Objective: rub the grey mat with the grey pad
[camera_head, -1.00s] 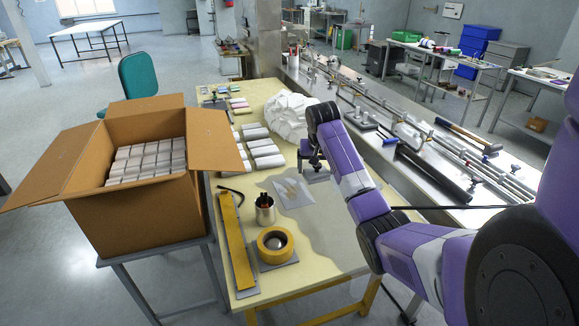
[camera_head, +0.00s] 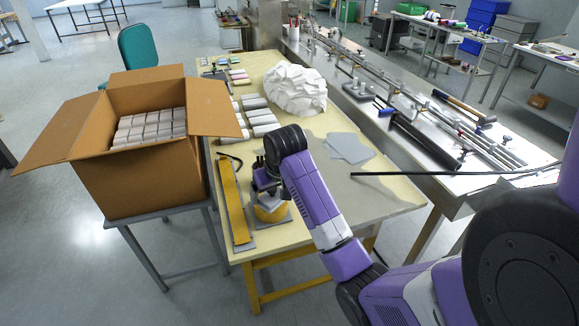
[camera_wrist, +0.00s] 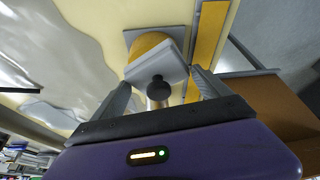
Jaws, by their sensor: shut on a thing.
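My gripper (camera_wrist: 158,78) is shut on the grey pad (camera_wrist: 150,70), a pale square block with a dark round knob, which sits between the fingers in the wrist view. In the head view my gripper (camera_head: 264,180) is low over the table's near left part, at the yellow roll; the pad is mostly hidden there. Flat grey squares (camera_head: 350,147) overlap on the table right of my arm, with nothing seen on them; I take these for the grey mat. My gripper is well to their left, apart from them.
A yellow roll (camera_head: 272,212) lies on a grey plate below my gripper, with a long yellow bar (camera_head: 235,203) to its left. An open carton (camera_head: 133,180) stands left of the table. A white crumpled heap (camera_head: 295,88) and wrapped packs lie farther back. The table's near right part is clear.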

